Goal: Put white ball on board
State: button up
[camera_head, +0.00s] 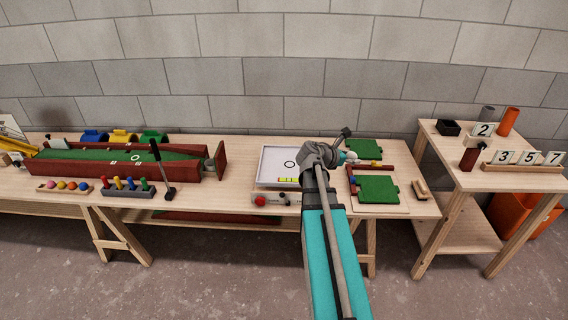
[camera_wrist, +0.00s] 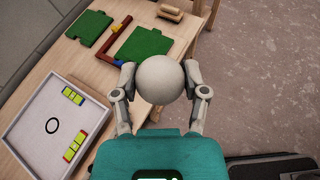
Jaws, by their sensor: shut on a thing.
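The white ball (camera_wrist: 160,79) is held between the two fingers of my gripper (camera_wrist: 161,84) in the wrist view. In the head view my gripper (camera_head: 349,157) is partly hidden by my own arm, and only a small pale part of the ball (camera_head: 352,156) shows. A white framed board (camera_head: 273,160) with a black ring lies on the table, left of my gripper. In the wrist view the board (camera_wrist: 35,113) is at lower left, apart from the ball, with two small yellow-green striped pieces on it.
Green panels (camera_head: 378,189) and a dark red angled rail (camera_head: 353,180) lie right of the board. A device with a red button (camera_head: 260,201) sits at its front edge. A wooden-handled brush (camera_head: 419,190) lies near the table's right end. A long green-topped game box (camera_head: 110,160) stands at left.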

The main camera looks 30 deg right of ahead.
aim_at(290, 164)
jog(key=i, duration=0.85)
jog(key=z, duration=0.05)
